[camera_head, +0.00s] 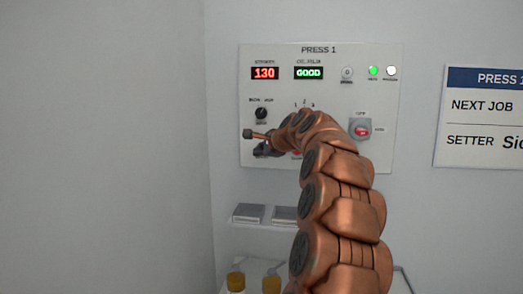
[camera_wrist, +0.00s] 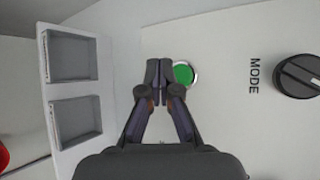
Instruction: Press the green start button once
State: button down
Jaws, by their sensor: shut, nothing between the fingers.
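The green start button (camera_wrist: 183,74) shows in the wrist view, a round green cap in a pale ring on the light panel. My gripper (camera_wrist: 158,64) is shut and empty. In the wrist view its fingertips lie just left of the button and overlap its left edge. I cannot tell whether they touch it or the panel. In the head view my gripper (camera_head: 264,150) is at the lower left of the PRESS 1 panel (camera_head: 330,88), and the green button is hidden there behind my gripper and arm.
A black MODE knob (camera_wrist: 299,76) is right of the button in the wrist view. A small black knob (camera_head: 261,113) and a red switch (camera_head: 361,130) are on the panel. Two grey trays sit on a shelf (camera_head: 248,213) below. A sign (camera_head: 485,118) hangs at right.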

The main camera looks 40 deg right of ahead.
jog(key=shift+s+a, duration=0.5)
jog(key=shift+a, duration=0.25)
jog(key=shift+s+a, duration=0.5)
jog(key=shift+a, duration=0.2)
jog(key=s+a+f+n+g+y, duration=0.2)
jog(key=a+f+n, duration=0.25)
jog(key=a, duration=0.65)
jog(key=s+a+f+n+g+y+p, duration=0.15)
jog(key=s+a+f+n, duration=0.35)
jog(key=a, duration=0.6)
jog(key=a+f+n+g+y+b, duration=0.15)
jog(key=a+f+n+g, duration=0.35)
jog(key=a, duration=0.7)
jog(key=s+a+f+n+g, duration=0.2)
jog(key=s+f, duration=0.3)
jog(key=s, duration=0.5)
jog(key=s+a+f+n+g+h+p, duration=0.1)
jog(key=s+f+n, duration=0.4)
jog(key=s, duration=0.5)
jog(key=s+a+f+n+g+p, duration=0.1)
jog(key=s+a+f+n+g, duration=0.2)
jog(key=s, duration=0.7)
notch_tip(320, 180, down, 2)
jog(key=shift+a+h, duration=0.3)
jog(key=shift+a, duration=0.8)
